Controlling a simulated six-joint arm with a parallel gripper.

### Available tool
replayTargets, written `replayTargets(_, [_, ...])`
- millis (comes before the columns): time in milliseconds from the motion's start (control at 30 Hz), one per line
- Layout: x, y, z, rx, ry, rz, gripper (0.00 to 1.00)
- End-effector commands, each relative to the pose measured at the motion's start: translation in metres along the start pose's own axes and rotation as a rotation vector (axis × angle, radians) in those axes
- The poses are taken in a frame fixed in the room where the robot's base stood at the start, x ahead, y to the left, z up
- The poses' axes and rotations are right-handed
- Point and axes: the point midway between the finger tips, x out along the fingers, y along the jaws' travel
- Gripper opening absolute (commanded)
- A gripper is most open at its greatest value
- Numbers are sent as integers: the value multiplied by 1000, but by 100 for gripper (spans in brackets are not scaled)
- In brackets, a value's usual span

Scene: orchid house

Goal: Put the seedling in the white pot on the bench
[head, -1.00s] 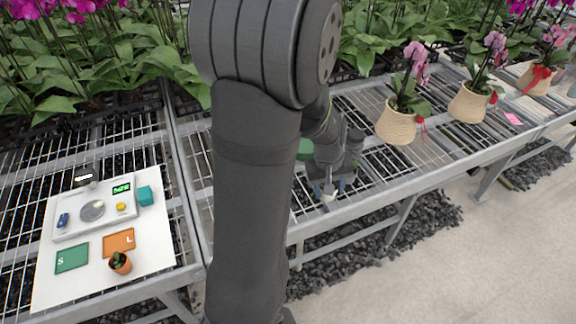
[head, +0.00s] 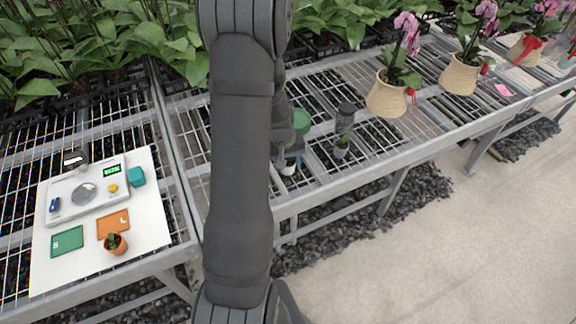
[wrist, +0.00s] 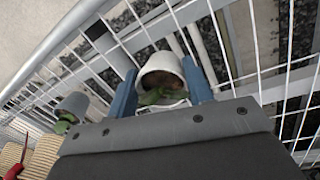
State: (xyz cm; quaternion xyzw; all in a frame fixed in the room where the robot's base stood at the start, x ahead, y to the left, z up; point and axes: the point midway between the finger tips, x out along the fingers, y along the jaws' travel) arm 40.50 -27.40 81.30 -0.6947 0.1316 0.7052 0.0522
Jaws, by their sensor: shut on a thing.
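The white pot (wrist: 162,66) with brown soil and a small green seedling (wrist: 160,97) is between the two blue fingers of my gripper (wrist: 163,88) in the wrist view. My gripper is shut on this pot. In the head view the white pot (head: 289,168) shows small beside my arm, which hides much of the gripper. The pot is over the front part of the wire bench (head: 322,185); its height above the mesh is hard to tell.
A grey pot with a seedling (head: 341,150) stands close by on the right. Behind are a green round container (head: 302,121) and a dark cylinder (head: 345,112). Wicker orchid pots (head: 386,98) stand farther right. A white board (head: 150,215) at left holds a scale (head: 70,208) and terracotta pot (head: 115,245).

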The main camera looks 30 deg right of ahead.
Motion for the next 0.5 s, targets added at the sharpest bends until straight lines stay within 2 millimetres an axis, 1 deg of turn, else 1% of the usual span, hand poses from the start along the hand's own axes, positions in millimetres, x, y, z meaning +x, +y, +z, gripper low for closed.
replayTargets(33, [8,-1,0,0,-3,-1,23])
replayTargets(100, [13,-2,0,0,-1,-1,23])
replayTargets(467, [17,-2,0,0,0,-1,23])
replayTargets(500, [17,-2,0,0,0,0,51])
